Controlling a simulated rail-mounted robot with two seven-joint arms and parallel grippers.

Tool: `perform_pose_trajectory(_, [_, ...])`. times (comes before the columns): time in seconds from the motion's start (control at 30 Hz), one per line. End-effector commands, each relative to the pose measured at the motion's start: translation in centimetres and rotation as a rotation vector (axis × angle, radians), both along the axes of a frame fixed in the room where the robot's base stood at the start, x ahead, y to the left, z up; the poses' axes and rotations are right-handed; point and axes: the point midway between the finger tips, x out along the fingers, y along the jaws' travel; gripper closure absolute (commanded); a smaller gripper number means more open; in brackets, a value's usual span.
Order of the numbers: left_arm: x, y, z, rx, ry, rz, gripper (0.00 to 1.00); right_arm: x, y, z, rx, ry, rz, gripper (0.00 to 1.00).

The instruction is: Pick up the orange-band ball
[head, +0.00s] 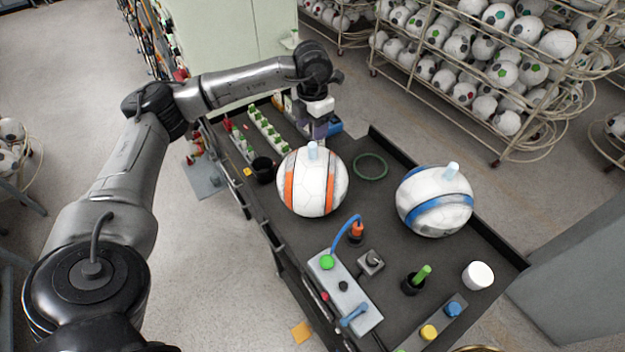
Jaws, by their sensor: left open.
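The orange-band ball (311,182) is white with orange stripes and sits on the dark bench (395,262), left of its middle. A short pale plug stands up from its top. A second white ball with blue bands (436,202) sits to the right, with a similar plug. My left gripper (318,132) is above and just behind the orange-band ball, pointing down. It is open, and its fingertips are partly hidden near the ball's top. I cannot tell whether it touches the ball or plug. My right gripper is not in view.
On the bench are a green ring (370,167), a grey panel with a blue hose (344,292), a black cup (264,169), a white cup (477,275) and a green-handled tool (416,280). Racks of balls (500,75) stand behind. The bench has a raised dark rim.

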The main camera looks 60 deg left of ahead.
Motion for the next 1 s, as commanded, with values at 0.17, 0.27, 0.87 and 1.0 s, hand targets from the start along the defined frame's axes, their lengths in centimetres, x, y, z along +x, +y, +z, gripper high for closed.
perform_pose_trajectory(0.17, [0.0, 0.0, -2.4, 0.001, 0.001, 0.0, 0.43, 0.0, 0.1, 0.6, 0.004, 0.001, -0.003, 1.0])
perform_pose_trajectory(0.27, [0.0, 0.0, -3.2, 0.0, 0.0, 0.0, 0.43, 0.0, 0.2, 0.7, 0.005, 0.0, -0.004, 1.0])
perform_pose_trajectory(0.87, [-0.3, -0.5, -8.5, 0.0, 0.0, 0.0, 0.43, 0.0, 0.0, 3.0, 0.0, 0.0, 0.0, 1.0])
perform_pose_trajectory(1.0, [-0.3, -0.5, -8.9, 0.0, -0.002, 0.0, 0.43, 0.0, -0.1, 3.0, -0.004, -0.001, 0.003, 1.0])
